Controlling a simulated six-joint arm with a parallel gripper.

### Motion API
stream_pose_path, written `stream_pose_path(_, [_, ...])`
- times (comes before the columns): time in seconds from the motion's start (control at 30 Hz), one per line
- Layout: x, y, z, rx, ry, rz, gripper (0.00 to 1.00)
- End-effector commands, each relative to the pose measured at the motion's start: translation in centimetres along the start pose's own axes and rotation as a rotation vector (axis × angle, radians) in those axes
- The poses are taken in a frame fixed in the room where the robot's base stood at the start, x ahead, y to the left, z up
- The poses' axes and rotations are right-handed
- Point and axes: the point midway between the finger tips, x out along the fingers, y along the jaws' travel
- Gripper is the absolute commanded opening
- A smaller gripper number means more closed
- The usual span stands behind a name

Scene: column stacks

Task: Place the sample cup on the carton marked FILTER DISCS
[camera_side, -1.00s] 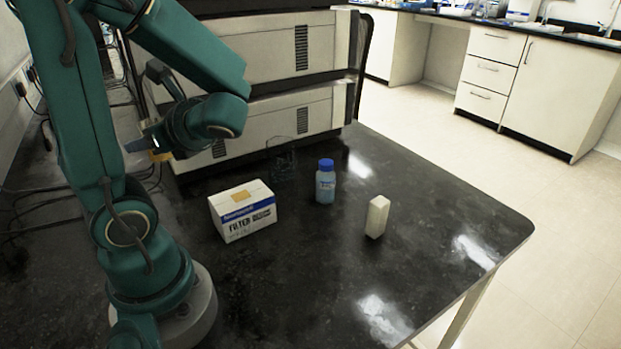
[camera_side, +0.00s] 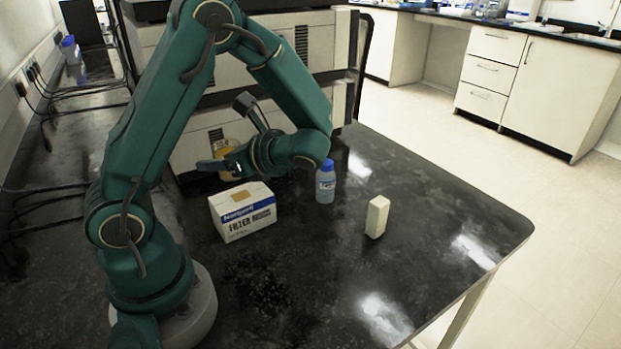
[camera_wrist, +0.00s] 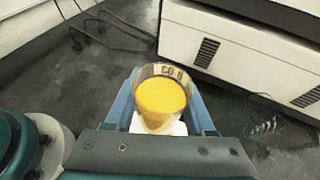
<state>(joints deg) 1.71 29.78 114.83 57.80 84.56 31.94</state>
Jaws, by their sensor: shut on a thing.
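The sample cup (camera_wrist: 160,98) is a clear cup with yellow contents, held between the blue fingers of my gripper (camera_wrist: 162,88) in the wrist view. In the side view the cup (camera_side: 228,147) shows as a small yellowish shape at my gripper (camera_side: 222,160), partly hidden by a finger. The white and blue carton marked FILTER (camera_side: 243,212) stands upright on the dark bench, with a tan patch on its top. My gripper and the cup appear above and behind the carton, apart from it. A white patch below the cup in the wrist view is unclear.
A blue-capped bottle (camera_side: 325,184) stands right of the carton, close to my wrist in the picture. A white upright block (camera_side: 377,217) stands farther right. A large white instrument (camera_side: 300,45) fills the back. The front of the bench (camera_side: 300,290) is clear.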

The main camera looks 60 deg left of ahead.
Motion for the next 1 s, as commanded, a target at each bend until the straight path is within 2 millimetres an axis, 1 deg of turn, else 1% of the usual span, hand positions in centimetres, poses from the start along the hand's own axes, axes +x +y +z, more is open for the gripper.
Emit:
stream_pose_path(0.1, [-0.3, -0.6, -0.7, 0.002, -0.001, 0.0, 0.0])
stream_pose_path(0.2, [-0.3, -0.8, -1.1, 0.002, -0.002, 0.001, 0.0])
stream_pose_path(0.5, [1.0, -0.7, -4.2, 0.004, -0.002, 0.001, 0.0])
stream_pose_path(0.6, [1.2, -0.7, -4.5, 0.001, -0.001, 0.0, 0.0])
stream_pose_path(0.97, [1.3, -0.7, -4.8, 0.002, -0.002, 0.0, 0.0])
stream_pose_path(1.0, [1.3, -0.7, -4.8, 0.001, -0.001, 0.0, 0.66])
